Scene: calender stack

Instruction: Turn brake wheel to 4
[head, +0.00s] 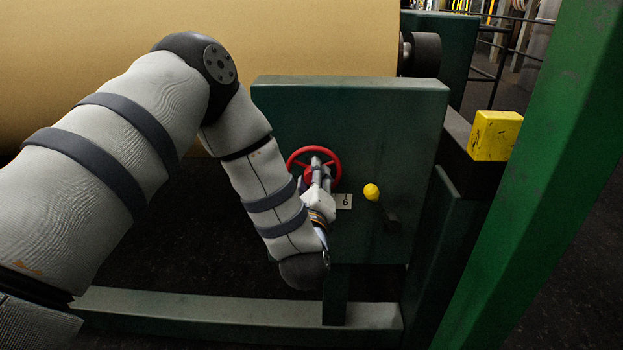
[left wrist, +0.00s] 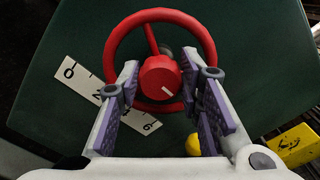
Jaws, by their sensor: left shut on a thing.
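The red brake wheel (head: 312,149) is on the front of a dark green housing. In the left wrist view its ring (left wrist: 111,42) and hub (left wrist: 159,76) show, with a short white mark on the hub's lower part. My left gripper (head: 318,170) is at the wheel, its fingers (left wrist: 160,82) on either side of the hub, shut on the wheel. A white scale plate (left wrist: 80,82) runs slantwise behind the wheel; 0 and 6 are readable, and the left finger hides part of it. In the head view its 6 end (head: 345,201) shows. My right gripper is not in view.
A yellow-knobbed lever (head: 372,192) sticks out just right of the wheel. A yellow block (head: 495,136) sits on the frame farther right. A green post (head: 545,170) slants along the right side. A large tan roll (head: 290,35) lies behind the housing (head: 400,120).

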